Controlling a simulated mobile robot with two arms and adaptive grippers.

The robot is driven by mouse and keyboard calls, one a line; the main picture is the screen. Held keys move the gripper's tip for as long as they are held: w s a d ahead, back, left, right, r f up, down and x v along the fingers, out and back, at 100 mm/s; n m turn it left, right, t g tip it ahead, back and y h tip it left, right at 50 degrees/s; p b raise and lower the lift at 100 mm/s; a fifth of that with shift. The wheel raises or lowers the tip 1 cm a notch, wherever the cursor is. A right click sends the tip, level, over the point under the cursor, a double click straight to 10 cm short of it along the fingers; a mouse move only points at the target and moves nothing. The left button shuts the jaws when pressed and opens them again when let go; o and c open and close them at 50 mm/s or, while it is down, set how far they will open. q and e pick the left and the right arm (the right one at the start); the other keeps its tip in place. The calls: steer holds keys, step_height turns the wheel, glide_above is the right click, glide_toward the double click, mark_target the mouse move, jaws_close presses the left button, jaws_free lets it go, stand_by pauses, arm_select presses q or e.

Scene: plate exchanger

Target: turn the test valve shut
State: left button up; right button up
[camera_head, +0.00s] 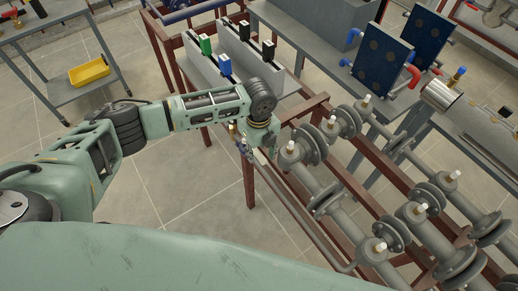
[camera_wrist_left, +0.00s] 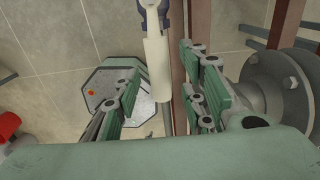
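The test valve's pale cream lever (camera_wrist_left: 157,70) shows in the left wrist view, pointing down the picture from a blue-grey fitting (camera_wrist_left: 150,8) at the top edge. My left gripper (camera_wrist_left: 160,88) is open, with one green-padded finger on each side of the lever. Gaps show on both sides, so the fingers do not appear to press on it. In the head view my left gripper (camera_head: 245,147) is at the left edge of the pipe rack, and the valve there is small and mostly hidden by the wrist. My right gripper is not in view.
Flanged grey pipes (camera_head: 330,200) on a red-brown frame (camera_head: 250,185) lie right of the gripper; a flange (camera_wrist_left: 280,80) is close in the wrist view. A yellow tray (camera_head: 89,72) sits on a cart.

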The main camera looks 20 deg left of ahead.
arm_select(q)
steer(key=shift+c, duration=0.2)
jaws_close()
stand_by(0.5)
